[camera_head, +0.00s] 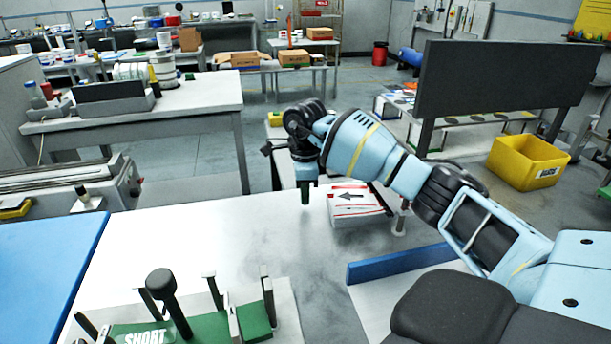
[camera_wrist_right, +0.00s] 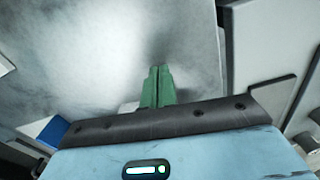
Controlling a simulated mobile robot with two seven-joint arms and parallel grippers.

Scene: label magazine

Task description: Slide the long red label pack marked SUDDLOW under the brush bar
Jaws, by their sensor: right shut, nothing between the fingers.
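My right gripper (camera_head: 305,195) hangs over the white table, pointing down, just left of a white pack with red stripes and a black arrow (camera_head: 352,203). I cannot read a name on this pack, and no SUDDLOW marking is legible. In the right wrist view the green fingers (camera_wrist_right: 157,86) are together, with nothing between them. A green fixture marked SHORT (camera_head: 145,335) stands at the front left, with a black knob (camera_head: 162,283) and several upright posts. I cannot make out the brush bar for certain. My left gripper is not in view.
A blue bar (camera_head: 400,262) lies on the table right of the middle. A blue surface (camera_head: 45,265) is at the left. The white table (camera_head: 215,235) is bare between the fixture and the gripper. A yellow bin (camera_head: 528,163) stands further back right.

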